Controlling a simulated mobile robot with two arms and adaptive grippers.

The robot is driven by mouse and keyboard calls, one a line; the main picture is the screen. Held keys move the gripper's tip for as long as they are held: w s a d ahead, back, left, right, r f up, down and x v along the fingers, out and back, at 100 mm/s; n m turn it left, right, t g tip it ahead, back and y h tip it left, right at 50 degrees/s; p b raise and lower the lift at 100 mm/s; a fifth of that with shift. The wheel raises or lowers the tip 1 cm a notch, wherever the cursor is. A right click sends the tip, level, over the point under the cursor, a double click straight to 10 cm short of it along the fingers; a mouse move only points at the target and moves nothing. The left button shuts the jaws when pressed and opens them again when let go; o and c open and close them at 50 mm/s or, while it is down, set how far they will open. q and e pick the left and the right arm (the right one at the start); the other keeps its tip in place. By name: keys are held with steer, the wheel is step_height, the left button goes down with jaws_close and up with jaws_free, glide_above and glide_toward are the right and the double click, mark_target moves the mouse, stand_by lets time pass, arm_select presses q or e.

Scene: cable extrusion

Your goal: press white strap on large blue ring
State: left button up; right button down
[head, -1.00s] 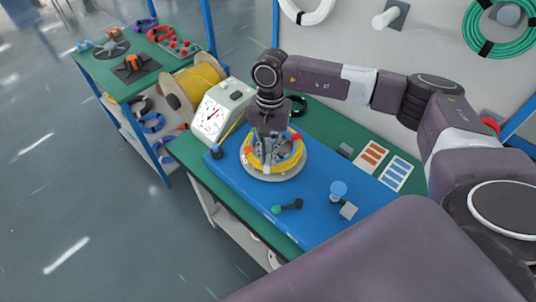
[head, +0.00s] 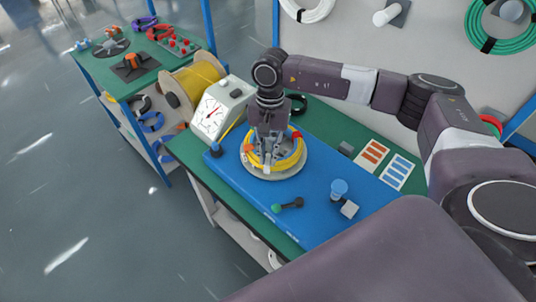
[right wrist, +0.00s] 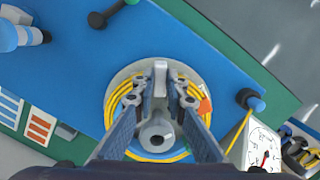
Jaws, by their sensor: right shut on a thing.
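A coil of yellow cable (head: 298,157) lies on a round pale turntable (head: 290,173) on the blue work mat. An orange strap (right wrist: 205,106) sits on the coil, and a red one (head: 296,135) is at its back right. My right gripper (head: 268,156) points down over the coil. In the right wrist view its fingers (right wrist: 161,88) are shut on a small white piece at the coil's edge, seemingly the white strap (right wrist: 160,72). The coil on the turntable looks yellow; smaller blue rings (head: 151,122) lie on the left shelf. My left gripper is not in view.
A dial gauge box (head: 220,108) and a cable spool (head: 192,85) stand behind left. A blue-capped post (head: 339,188) and a green-ended black lever (head: 288,205) are on the mat in front. Striped cards (head: 397,173) lie at right.

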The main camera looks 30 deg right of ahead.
steer(key=shift+s+f+b, duration=0.15)
steer(key=shift+f+b, duration=0.2)
steer(key=shift+b, duration=0.2)
stand_by(1.4)
steer(key=c, duration=1.8)
jaws_free()
steer(key=shift+c, duration=0.2)
steer(key=shift+r, duration=0.1)
steer(key=shift+r+p, duration=0.3)
steer(key=shift+r, duration=0.2)
steer(key=shift+r+p, duration=1.5)
steer(key=shift+r, duration=2.05)
